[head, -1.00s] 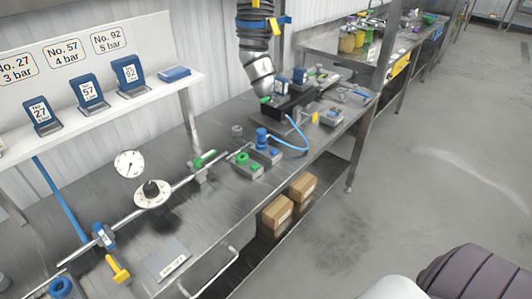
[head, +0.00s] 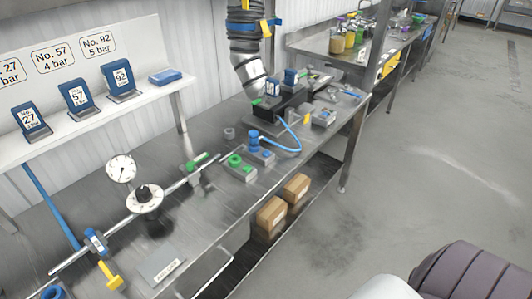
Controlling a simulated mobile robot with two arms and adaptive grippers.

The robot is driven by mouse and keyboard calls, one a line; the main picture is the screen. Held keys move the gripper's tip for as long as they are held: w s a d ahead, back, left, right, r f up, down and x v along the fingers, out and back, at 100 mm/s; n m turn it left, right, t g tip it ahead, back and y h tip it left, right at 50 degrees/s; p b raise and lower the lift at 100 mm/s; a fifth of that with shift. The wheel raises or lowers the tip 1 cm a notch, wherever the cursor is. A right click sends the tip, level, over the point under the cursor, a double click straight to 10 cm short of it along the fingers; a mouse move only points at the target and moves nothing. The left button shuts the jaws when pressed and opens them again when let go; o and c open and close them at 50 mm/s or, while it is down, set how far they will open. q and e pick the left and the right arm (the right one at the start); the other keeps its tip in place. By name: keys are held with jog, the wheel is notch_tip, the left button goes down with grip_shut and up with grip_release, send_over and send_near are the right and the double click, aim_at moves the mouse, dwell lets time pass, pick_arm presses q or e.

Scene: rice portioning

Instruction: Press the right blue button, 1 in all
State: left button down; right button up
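A second blue round part (head: 52,292) is cut off at the bottom left edge. A green button (head: 235,160) sits on a grey box just in front of and left of the first blue one. Neither of my grippers shows in the head view. A dark ribbed part and a pale part of what looks like my own arm show at the bottom right, away from the bench.
The steel bench carries a pipe with a dial gauge (head: 121,168), a black knob (head: 144,194) and a yellow valve handle (head: 110,275). A shelf (head: 70,127) holds blue numbered cards. Cardboard boxes (head: 271,213) lie underneath. The floor (head: 430,170) at right is clear.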

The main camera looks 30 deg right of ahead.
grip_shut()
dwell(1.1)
